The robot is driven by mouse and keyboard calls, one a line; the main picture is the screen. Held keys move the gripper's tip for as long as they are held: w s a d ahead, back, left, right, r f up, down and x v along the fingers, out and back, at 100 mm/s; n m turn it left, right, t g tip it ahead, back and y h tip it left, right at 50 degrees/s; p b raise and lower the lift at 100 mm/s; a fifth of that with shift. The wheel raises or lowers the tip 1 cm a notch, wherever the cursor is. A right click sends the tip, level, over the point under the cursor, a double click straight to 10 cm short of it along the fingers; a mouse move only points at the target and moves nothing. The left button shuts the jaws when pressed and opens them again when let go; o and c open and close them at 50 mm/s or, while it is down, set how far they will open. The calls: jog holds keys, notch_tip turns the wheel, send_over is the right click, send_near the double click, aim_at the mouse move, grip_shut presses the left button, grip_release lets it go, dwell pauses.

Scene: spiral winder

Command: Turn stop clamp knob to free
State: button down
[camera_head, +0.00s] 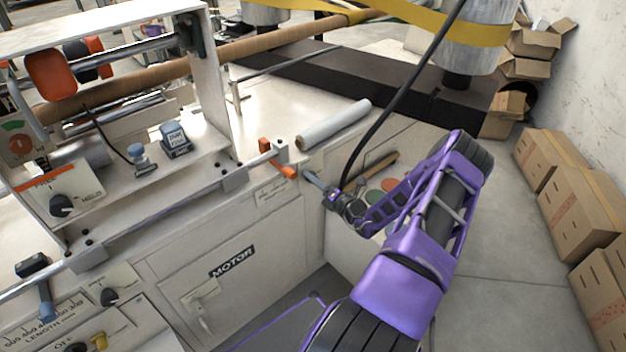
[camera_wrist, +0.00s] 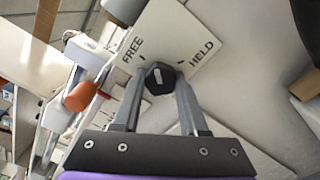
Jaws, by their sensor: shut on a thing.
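The stop clamp knob (camera_wrist: 158,78) is a dark, faceted knob with a white mark, on a white plate (camera_wrist: 178,28) lettered FREE at left and HELD at right. The white mark faces roughly between the two printed ticks; its exact setting is hard to tell. My gripper (camera_wrist: 160,84) has its two grey fingers closed on either side of the knob. In the head view my gripper (camera_head: 318,184) is at the right end of the machine's front edge, and the knob cannot be made out there.
An orange-handled lever (camera_head: 284,170) sits just left of my gripper; its orange grip (camera_wrist: 82,97) shows in the wrist view. A white roll (camera_head: 333,125) lies on the bench behind. Another dark knob (camera_head: 62,205) is on a panel at far left. Cardboard boxes (camera_head: 570,185) stand at right.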

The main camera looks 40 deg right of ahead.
jog(key=n, duration=0.4)
jog(key=shift+n, duration=1.9)
jog(key=shift+c, duration=2.2)
grip_release()
jog(key=s+d, duration=0.1)
jog(key=s, duration=1.6)
jog(key=shift+s+d, duration=0.2)
jog(key=shift+d, duration=0.05)
jog(key=shift+n, duration=0.3)
